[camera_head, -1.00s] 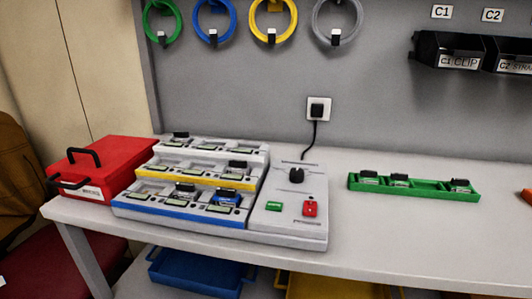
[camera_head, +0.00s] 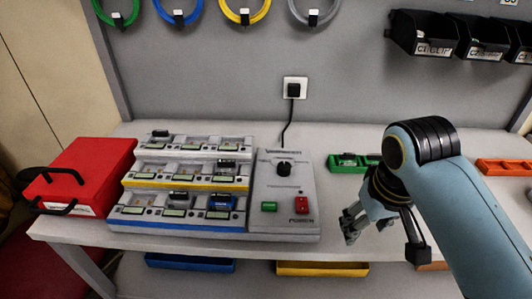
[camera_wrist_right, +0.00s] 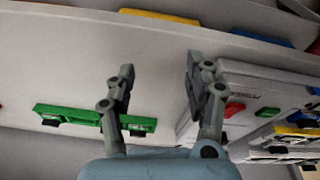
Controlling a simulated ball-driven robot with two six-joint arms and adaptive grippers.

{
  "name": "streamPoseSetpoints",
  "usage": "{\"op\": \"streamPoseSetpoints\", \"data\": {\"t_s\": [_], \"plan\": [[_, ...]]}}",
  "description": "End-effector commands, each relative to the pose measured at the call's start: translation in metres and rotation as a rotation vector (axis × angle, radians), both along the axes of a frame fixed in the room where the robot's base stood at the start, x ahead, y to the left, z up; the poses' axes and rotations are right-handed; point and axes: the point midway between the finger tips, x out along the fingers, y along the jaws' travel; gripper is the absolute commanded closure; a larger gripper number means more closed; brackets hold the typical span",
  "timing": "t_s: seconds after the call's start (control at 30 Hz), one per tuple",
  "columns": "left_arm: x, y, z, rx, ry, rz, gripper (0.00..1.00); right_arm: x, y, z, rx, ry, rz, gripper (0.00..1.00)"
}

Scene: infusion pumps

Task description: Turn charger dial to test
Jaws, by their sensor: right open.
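The charger (camera_head: 262,228) is a grey stepped station on the table with a control panel at its right end. Its black dial (camera_head: 284,169) is at the upper middle of that panel; its pointer direction and the small labels are too small to read. My right gripper (camera_head: 365,228) is open and empty, to the right of the panel and apart from the dial. In the right wrist view, its two fingers (camera_wrist_right: 158,72) are spread, with the charger panel at the right, seen upside down. My left gripper is out of view.
A green tray (camera_head: 340,168) lies behind my right arm, partly hidden. A red box (camera_head: 80,175) stands left of the charger. A black cord runs to the wall socket (camera_head: 294,89).

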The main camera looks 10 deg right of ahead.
Motion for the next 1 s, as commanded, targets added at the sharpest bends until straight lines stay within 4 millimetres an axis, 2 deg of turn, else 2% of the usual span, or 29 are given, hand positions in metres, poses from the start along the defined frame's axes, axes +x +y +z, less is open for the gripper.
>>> {"op": "streamPoseSetpoints", "data": {"t_s": [0.03,0.27,0.37,0.5,0.6,0.7,0.8,0.87,1.0], "plan": [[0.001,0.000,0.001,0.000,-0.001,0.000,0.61,0.013,0.004,0.004,0.007,0.004,-0.007,0.47],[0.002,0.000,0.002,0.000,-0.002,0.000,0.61,0.066,0.024,0.019,0.035,0.050,-0.030,0.47],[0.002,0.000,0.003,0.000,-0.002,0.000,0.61,0.095,0.036,0.033,0.047,0.075,-0.036,0.47],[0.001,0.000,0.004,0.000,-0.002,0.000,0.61,0.144,0.064,0.069,0.065,0.123,-0.032,0.47],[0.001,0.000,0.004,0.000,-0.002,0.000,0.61,0.168,0.081,0.095,0.066,0.157,-0.026,0.47],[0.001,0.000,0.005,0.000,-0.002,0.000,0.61,0.181,0.090,0.112,0.065,0.176,-0.021,0.47],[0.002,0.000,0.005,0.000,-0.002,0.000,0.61,0.185,0.094,0.117,0.063,0.185,-0.018,0.47],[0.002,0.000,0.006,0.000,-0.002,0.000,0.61,0.185,0.095,0.113,0.062,0.188,-0.019,0.47],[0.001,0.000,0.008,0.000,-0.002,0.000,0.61,0.184,0.094,0.091,0.062,0.189,-0.019,0.47]]}}
